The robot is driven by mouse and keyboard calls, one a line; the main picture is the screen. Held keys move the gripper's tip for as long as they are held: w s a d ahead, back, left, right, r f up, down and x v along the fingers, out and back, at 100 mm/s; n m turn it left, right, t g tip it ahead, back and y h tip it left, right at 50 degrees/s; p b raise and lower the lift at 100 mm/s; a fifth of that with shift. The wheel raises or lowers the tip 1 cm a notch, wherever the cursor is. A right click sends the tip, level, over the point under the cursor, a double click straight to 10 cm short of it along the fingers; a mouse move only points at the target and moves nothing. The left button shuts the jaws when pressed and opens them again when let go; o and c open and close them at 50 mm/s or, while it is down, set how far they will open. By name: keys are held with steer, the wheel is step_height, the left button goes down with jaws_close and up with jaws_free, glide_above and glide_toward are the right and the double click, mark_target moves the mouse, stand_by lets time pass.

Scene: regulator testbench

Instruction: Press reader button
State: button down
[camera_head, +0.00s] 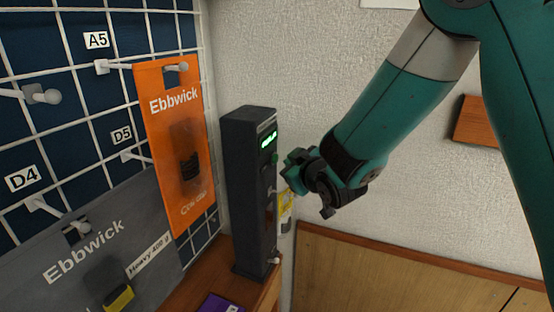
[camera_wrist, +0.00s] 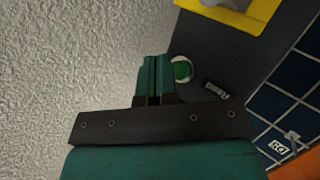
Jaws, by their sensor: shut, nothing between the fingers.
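The reader is a tall dark grey box (camera_head: 248,190) with a lit green display (camera_head: 268,140) near its top. Its round green button (camera_head: 274,158) sits below the display. In the wrist view the button (camera_wrist: 182,70) has a pale ring and lies beside a "Read" label (camera_wrist: 217,90). My gripper (camera_head: 291,168) is in front of the reader's upper front face, close to the button. In the wrist view my gripper's fingers (camera_wrist: 155,62) are together and empty, with their tips just left of the button. Whether they touch the reader I cannot tell.
A grid wall on the left holds an orange Ebbwick package (camera_head: 178,145) and a grey Ebbwick package (camera_head: 95,245) on pegs. A yellow-framed part (camera_wrist: 240,12) shows on the reader's face in the wrist view. A purple item (camera_head: 222,303) lies on the wooden ledge. A textured wall stands behind.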

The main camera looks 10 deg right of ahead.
steer(key=shift+d, duration=0.1)
steer(key=shift+s+d+p, duration=0.2)
steer(key=shift+s+d, duration=0.55)
steer(key=shift+d, duration=0.25)
steer(key=shift+s+d+p, duration=0.15)
steer(key=shift+s+d, duration=0.6)
steer(key=shift+d, duration=0.2)
steer(key=s+a+r+g, duration=0.2)
steer(key=s+g, duration=0.2)
steer(key=s, duration=0.5)
steer(key=s+a+r+g+y, duration=0.1)
steer(key=s+g, duration=0.4)
steer(key=s, duration=0.5)
steer(key=s+a+r+g, duration=0.2)
steer(key=s+g, duration=0.3)
steer(key=s, duration=0.5)
steer(key=shift+s+a+r+m, duration=0.15)
steer(key=shift+a+r+m, duration=0.15)
steer(key=shift+a, duration=0.2)
